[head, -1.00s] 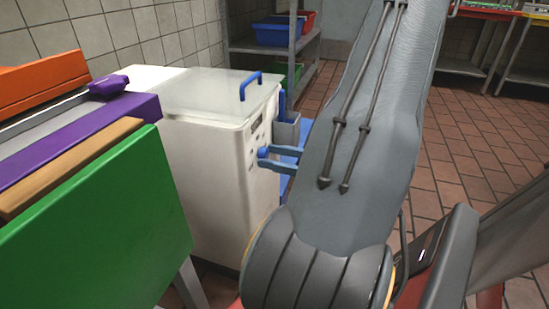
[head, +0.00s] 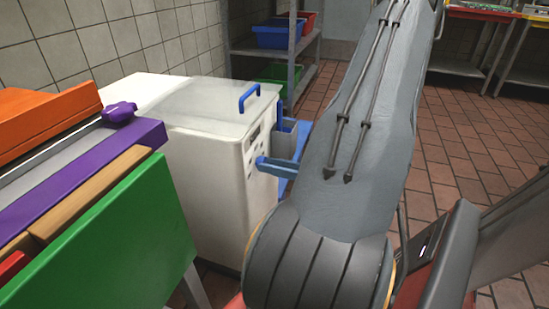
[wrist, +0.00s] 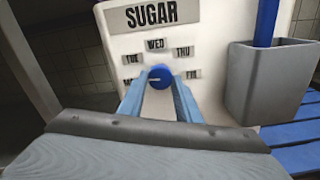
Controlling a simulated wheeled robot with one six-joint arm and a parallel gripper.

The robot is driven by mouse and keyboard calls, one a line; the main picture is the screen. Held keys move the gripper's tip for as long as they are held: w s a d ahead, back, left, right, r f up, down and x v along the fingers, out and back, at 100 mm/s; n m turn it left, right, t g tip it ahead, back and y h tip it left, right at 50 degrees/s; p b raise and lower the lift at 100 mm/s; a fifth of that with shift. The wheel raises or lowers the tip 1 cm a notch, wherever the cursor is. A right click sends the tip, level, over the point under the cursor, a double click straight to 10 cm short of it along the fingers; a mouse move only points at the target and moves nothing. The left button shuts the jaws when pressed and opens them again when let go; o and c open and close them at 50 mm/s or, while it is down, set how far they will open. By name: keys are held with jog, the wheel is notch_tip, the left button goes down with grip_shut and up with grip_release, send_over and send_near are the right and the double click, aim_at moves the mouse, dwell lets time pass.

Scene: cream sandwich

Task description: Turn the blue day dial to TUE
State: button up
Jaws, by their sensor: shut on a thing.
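The blue day dial (wrist: 161,77) is on the white front of the bin marked SUGAR, in the wrist view. Its white pointer line points left, towards the partly hidden MON label (wrist: 129,82) and below the TUE label (wrist: 132,59). WED (wrist: 156,44) is above the dial, THU (wrist: 183,51) and FRI (wrist: 193,74) to its right. My gripper (wrist: 159,85) is shut on the dial, one light blue finger on each side. In the head view my gripper (head: 265,164) is at the bin's front, partly behind my arm.
The white bin (head: 205,175) has a clear lid with a blue handle (head: 249,93). A grey holder (wrist: 268,85) with a blue handle in it is right of the labels. A counter with a green panel (head: 120,235) stands at left. Tiled floor (head: 460,150) is open at right.

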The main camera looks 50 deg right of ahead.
jog(key=shift+m+p, duration=3.4)
jog(key=shift+p, duration=0.4)
jog(key=o, duration=1.1)
jog(key=shift+c, duration=0.2)
jog(key=v, duration=0.8)
jog(key=shift+p, duration=0.3)
